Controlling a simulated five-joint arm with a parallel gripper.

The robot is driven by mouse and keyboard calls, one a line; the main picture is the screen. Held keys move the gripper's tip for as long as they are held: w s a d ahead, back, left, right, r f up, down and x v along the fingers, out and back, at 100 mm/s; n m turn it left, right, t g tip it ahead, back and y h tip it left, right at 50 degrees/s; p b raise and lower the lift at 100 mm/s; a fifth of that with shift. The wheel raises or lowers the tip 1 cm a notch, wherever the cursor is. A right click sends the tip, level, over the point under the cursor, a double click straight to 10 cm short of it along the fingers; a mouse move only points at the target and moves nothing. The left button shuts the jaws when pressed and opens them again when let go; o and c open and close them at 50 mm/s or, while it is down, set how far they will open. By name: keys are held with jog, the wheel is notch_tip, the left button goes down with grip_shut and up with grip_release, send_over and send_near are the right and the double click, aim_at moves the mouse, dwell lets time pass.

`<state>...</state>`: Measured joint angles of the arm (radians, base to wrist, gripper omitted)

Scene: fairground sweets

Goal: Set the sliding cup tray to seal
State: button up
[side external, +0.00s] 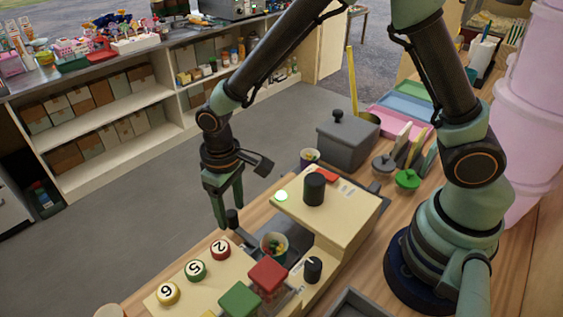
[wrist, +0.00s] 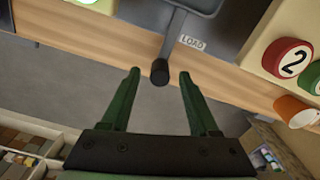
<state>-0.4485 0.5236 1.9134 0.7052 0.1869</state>
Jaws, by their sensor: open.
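My gripper (side external: 229,212) has green fingers and points down over the counter's far edge. It is open. In the wrist view, the black knob (wrist: 160,72) of the tray handle lies between the spread fingertips (wrist: 160,74), with space on both sides. The knob also shows in the side view (side external: 232,217). A thin grey rod (wrist: 173,38) joins it to the dark sliding tray (wrist: 192,5). A LOAD label (wrist: 192,42) is beside the rod. A cup of colourful sweets (side external: 274,246) stands at the machine; I cannot tell how it sits in the tray. No seal mark is readable.
The cream machine (side external: 340,220) carries a black knob (side external: 314,188) and a lit green lamp (side external: 281,196). Numbered buttons, one marked 2 (side external: 220,249), are on a panel near the tray. A grey lidded box (side external: 347,142) stands behind. The floor beyond the counter is clear.

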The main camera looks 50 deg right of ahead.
jog(key=shift+f, duration=0.95)
grip_shut()
dwell(0.8)
